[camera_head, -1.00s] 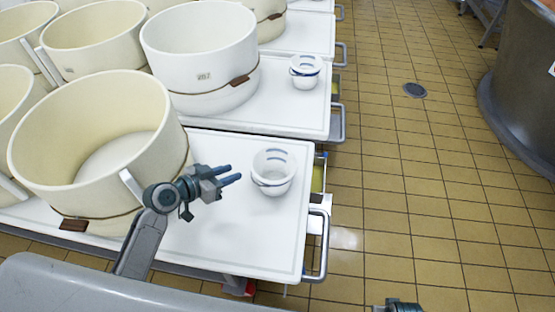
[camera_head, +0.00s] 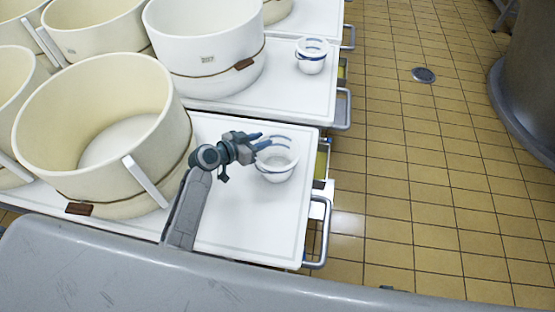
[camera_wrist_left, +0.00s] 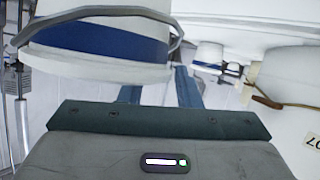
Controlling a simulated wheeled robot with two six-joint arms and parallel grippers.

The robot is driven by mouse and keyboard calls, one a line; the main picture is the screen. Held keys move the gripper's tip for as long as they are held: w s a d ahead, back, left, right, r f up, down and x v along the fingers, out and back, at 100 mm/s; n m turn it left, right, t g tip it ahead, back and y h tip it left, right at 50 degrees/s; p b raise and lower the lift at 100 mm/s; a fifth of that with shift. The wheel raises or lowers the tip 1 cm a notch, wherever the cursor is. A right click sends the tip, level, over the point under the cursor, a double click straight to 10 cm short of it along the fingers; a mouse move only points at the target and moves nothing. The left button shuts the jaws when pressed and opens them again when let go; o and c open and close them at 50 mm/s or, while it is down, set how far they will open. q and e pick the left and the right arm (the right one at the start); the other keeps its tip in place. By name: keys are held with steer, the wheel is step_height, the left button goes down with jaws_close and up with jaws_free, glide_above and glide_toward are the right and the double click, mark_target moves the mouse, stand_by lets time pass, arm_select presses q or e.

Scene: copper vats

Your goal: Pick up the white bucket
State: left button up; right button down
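The white bucket (camera_head: 277,170) with blue markings stands upright on the near white cart top (camera_head: 230,235), close to its right edge. My left gripper (camera_head: 264,141) is at the bucket's far left rim, its fingers overlapping the rim in the head view. In the left wrist view the two fingers of my left gripper (camera_wrist_left: 158,82) are apart, with nothing seen between them. The bucket (camera_wrist_left: 95,40) fills the upper left there, with a blue band and a grey wire handle in front. Whether the fingers touch it I cannot tell. My right gripper is not in view.
A large cream vat (camera_head: 95,130) stands left of my left arm. A white vat (camera_head: 205,45) and a second white bucket (camera_head: 311,62) stand on the cart behind. A metal handle (camera_head: 322,232) edges the near cart. Tiled floor (camera_head: 410,200) is open to the right.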

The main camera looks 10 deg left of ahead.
arm_select(q)
steer(key=shift+w+d+f, duration=0.15)
steer(key=shift+w, duration=0.05)
jaws_close()
